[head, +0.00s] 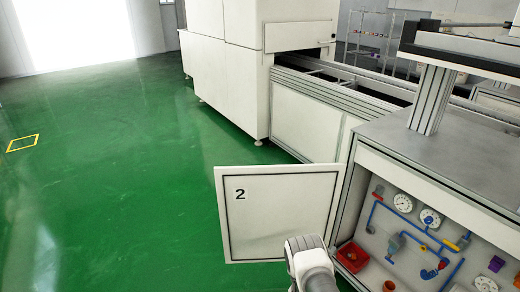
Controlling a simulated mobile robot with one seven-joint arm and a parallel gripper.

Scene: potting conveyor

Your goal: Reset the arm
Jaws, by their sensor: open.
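A grey rounded part of my own arm shows at the bottom of the head view, right of centre. It stands in front of the lower right of a white door marked 2 (275,215). No fingers show, so my gripper is not in view. The door is swung open on the left side of a cabinet (400,135). I cannot tell whether the arm touches the door.
Inside the cabinet are blue pipes (408,229), white gauges (403,203), a red box (352,257) and a yellow valve handle (451,245). A large white machine (225,75) and a conveyor (345,90) stand behind. The green floor (110,180) at left is clear.

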